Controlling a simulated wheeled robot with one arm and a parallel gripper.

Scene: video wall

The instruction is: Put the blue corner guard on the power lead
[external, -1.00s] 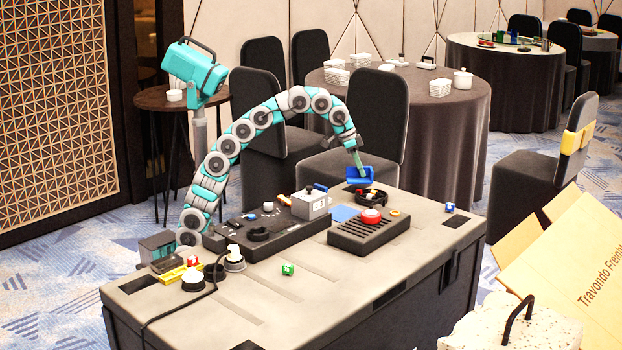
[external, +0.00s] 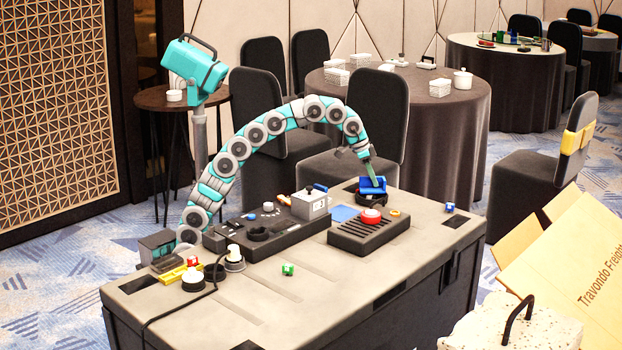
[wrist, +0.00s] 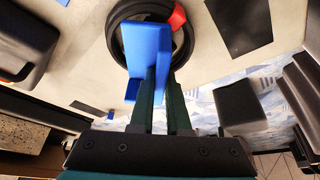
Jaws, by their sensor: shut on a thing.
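In the wrist view the guard (wrist: 147,48) stands up from the fingertips (wrist: 158,82) and covers part of a black coiled ring. That coil, which looks like the power lead (external: 369,203), lies on the case top under the guard. It also shows in the wrist view (wrist: 186,46), with a red piece on it. I cannot tell whether the guard touches the coil.
A blue flat square (external: 344,213) and a grey box (external: 310,205) lie to the left. A small blue-and-white piece (external: 449,207) is to the right, with clear surface between.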

